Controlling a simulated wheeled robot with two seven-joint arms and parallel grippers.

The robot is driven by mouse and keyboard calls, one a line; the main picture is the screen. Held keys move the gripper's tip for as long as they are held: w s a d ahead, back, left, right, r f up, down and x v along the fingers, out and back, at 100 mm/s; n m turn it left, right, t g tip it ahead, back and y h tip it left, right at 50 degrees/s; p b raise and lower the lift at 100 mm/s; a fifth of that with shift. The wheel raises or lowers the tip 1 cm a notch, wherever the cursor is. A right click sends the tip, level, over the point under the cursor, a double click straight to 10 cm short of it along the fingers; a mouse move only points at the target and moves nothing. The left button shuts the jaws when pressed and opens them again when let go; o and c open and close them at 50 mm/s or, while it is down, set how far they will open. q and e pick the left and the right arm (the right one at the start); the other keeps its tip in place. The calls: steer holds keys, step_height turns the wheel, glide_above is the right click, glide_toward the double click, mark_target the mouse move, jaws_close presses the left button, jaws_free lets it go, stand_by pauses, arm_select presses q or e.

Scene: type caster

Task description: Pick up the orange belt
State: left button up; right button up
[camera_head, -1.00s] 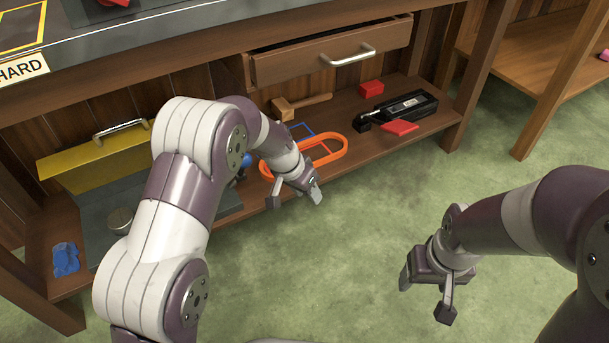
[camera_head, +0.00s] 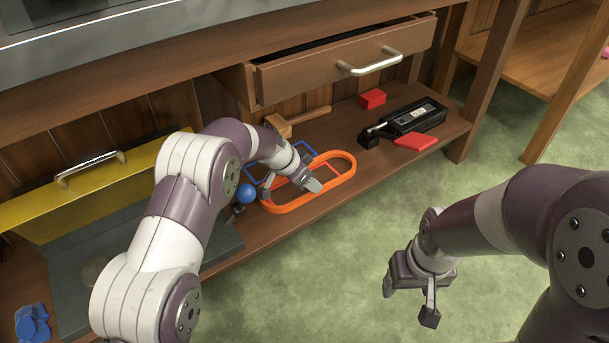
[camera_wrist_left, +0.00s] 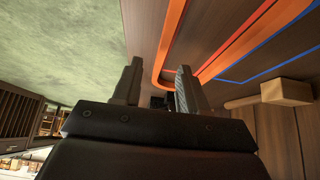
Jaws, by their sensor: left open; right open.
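The orange belt (camera_head: 335,184) is a long oval loop lying on the lower wooden shelf under the workbench. My left gripper (camera_head: 291,190) is open at the belt's left part in the head view, partly covering it. In the left wrist view the open fingers (camera_wrist_left: 154,88) show with the belt's curved end (camera_wrist_left: 163,75) between their tips; I cannot tell whether they touch it. My right gripper (camera_head: 408,297) is open and empty above the green floor, well to the right of the belt.
A blue ball (camera_head: 246,193) sits just left of the belt. A wooden mallet (camera_head: 280,126), red block (camera_head: 372,99), black tool (camera_head: 413,117) and red piece (camera_head: 416,142) lie behind or right. A yellow-lidded toolbox (camera_head: 85,190) stands left. The drawer (camera_head: 340,65) above is partly open.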

arm_select(q)
steer(key=x, duration=0.6)
steer(key=shift+w+r, duration=0.15)
steer(key=shift+w, duration=0.1)
jaws_close()
